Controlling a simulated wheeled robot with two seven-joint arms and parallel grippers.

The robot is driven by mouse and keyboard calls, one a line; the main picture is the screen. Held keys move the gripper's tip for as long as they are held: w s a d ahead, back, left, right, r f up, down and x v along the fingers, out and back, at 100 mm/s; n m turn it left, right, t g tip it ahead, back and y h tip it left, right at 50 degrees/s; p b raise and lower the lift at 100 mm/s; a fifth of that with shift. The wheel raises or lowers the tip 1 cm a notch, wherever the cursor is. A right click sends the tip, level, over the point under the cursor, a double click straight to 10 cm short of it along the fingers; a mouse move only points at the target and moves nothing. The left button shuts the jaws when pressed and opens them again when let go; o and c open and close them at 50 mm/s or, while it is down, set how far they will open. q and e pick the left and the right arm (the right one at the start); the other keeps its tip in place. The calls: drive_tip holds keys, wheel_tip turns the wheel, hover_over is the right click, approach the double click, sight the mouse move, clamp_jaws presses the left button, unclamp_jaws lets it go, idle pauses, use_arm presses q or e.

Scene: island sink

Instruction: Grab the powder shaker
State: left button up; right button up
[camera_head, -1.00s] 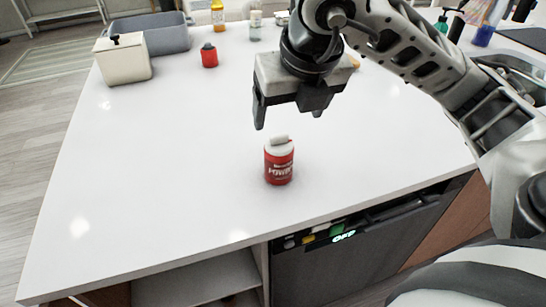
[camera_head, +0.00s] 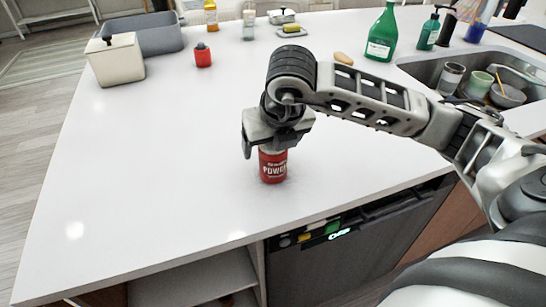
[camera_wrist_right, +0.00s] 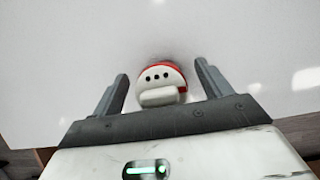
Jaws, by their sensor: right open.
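The powder shaker (camera_head: 272,167) is a small red can with a white top and white lettering. It stands upright on the white counter. My right gripper (camera_head: 263,150) is directly over it, and its fingers hide the top of the shaker in the head view. In the right wrist view the shaker's white lid (camera_wrist_right: 160,84), with several dark holes and a raised flap, lies between the two fingers of my right gripper (camera_wrist_right: 160,88). The fingers are open, with a gap on each side of the lid. My left gripper is not in view.
A red bottle (camera_head: 203,55), a cream canister (camera_head: 115,60) and a grey bin (camera_head: 150,36) stand at the back left. A green bottle (camera_head: 382,35) stands by the sink (camera_head: 440,72), which holds cups and a bowl. The counter (camera_head: 150,170) around the shaker is clear.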

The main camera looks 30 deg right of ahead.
drive_tip(key=shift+c, duration=0.3)
drive_tip(key=c, duration=1.1)
drive_tip(key=shift+o, duration=0.2)
drive_tip(key=shift+r, duration=0.1)
